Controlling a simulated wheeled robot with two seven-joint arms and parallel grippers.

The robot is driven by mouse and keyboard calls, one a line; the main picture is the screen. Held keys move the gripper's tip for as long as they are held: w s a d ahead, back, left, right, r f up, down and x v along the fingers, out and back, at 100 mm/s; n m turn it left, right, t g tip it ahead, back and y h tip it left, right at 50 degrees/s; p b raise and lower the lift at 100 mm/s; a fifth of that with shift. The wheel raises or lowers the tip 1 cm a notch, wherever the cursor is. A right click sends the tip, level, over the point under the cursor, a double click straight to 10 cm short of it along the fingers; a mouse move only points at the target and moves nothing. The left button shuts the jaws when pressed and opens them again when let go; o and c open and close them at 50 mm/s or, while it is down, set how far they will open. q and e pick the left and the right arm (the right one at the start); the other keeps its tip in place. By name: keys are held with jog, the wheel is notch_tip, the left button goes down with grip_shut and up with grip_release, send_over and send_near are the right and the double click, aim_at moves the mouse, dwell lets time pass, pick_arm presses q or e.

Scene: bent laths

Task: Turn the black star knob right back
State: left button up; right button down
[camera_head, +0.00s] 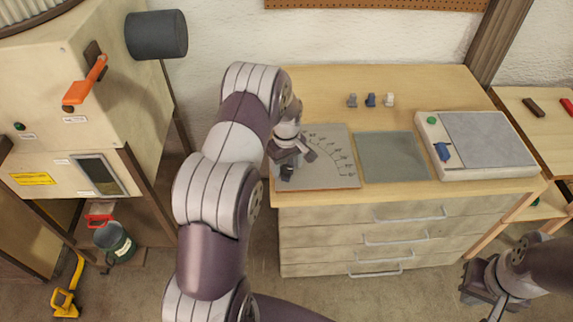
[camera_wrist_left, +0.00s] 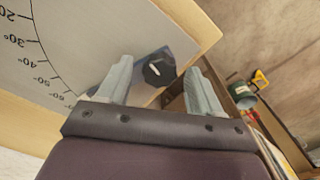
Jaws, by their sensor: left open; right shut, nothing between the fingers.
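The black star knob (camera_wrist_left: 158,70) sits on a grey plate (camera_wrist_left: 95,30) with a printed degree scale. It has a pale line across its top. In the left wrist view it lies between the spread fingers of my left gripper (camera_wrist_left: 160,65), which is open; I cannot tell whether they touch it. In the head view my left gripper (camera_head: 293,158) is over the left part of the scale plate (camera_head: 325,142) and largely hides the knob. My right gripper (camera_head: 483,286) is shut and empty at the lower right, away from the bench.
On the wooden bench, a green-grey pad (camera_head: 390,157) lies right of the plate, then a device (camera_head: 490,145) with a blue knob and green button. Several small pegs (camera_head: 371,100) stand behind. Drawers (camera_head: 370,235) are below; a cabinet with an orange lever (camera_head: 87,82) stands left.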

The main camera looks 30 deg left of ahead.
aim_at(287, 169)
pick_arm(q)
notch_tip(287, 169, up, 13)
jog(key=b, duration=0.1)
jog(key=shift+f, duration=0.2)
